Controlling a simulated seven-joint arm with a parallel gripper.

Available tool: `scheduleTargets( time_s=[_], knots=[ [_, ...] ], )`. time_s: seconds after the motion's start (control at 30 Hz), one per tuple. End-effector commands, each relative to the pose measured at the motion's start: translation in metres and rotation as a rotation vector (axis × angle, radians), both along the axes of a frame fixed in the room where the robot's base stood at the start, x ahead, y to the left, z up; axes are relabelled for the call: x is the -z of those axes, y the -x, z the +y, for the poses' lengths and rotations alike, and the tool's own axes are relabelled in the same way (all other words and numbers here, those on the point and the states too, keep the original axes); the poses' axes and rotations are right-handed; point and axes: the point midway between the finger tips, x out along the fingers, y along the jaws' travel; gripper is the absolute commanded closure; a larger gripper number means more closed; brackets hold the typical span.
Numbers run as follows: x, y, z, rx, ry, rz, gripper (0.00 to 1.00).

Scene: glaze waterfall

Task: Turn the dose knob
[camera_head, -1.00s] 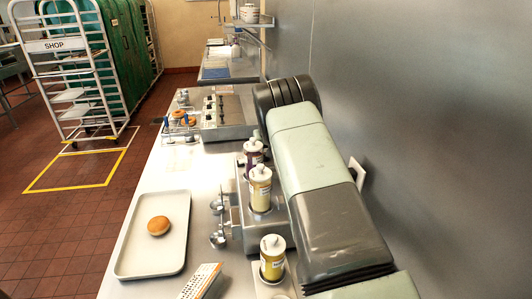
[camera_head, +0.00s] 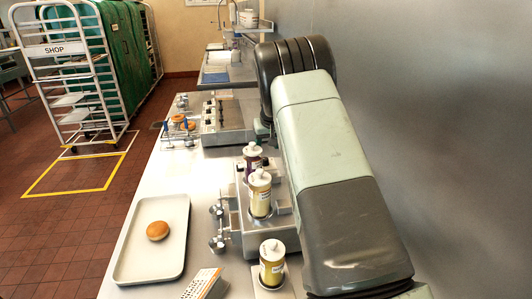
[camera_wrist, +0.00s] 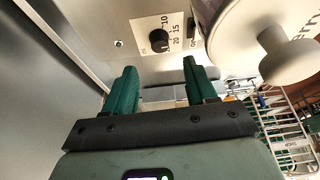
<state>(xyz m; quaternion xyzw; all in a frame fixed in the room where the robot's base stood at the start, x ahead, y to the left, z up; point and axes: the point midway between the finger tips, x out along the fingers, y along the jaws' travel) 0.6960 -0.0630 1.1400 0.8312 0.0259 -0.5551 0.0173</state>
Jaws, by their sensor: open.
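The dose knob (camera_wrist: 158,40) is a small black round knob on a white dial plate (camera_wrist: 166,30) marked 10, 15 and 20, in the wrist view. The plate sits on a steel panel (camera_wrist: 108,22). My gripper (camera_wrist: 160,64) has two green fingers, open with nothing between them. The fingertips point toward the panel, one to each side of the knob's line and short of it, apart from it. In the head view my arm hides the gripper and the dial. The steel dispenser (camera_head: 238,236) there holds upright bottles and has round metal knobs (camera_head: 217,243) on its left side.
A large pale bottle (camera_wrist: 235,25) with a white nozzle is close at the right of the wrist view. A yellow bottle (camera_head: 272,268) stands in front of the dispenser. A bun (camera_head: 157,230) lies on a tray (camera_head: 128,268) at left. A wall (camera_head: 430,110) bounds the right.

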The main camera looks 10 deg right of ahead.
Motion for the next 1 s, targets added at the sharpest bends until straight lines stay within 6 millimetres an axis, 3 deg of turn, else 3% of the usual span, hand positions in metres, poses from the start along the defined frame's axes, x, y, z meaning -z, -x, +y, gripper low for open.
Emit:
scheduleTargets(
  time_s=[0.1,0.23,0.63,1.0],
  knots=[
    [-0.018,0.007,0.0,0.0,0.0,-0.002,0.44],
    [-0.026,0.011,-0.001,0.0,0.0,0.0,0.44],
    [-0.028,0.012,-0.002,-0.016,0.0,0.003,0.44],
    [-0.025,0.007,-0.019,-0.371,-0.001,0.004,0.44]
  ],
)
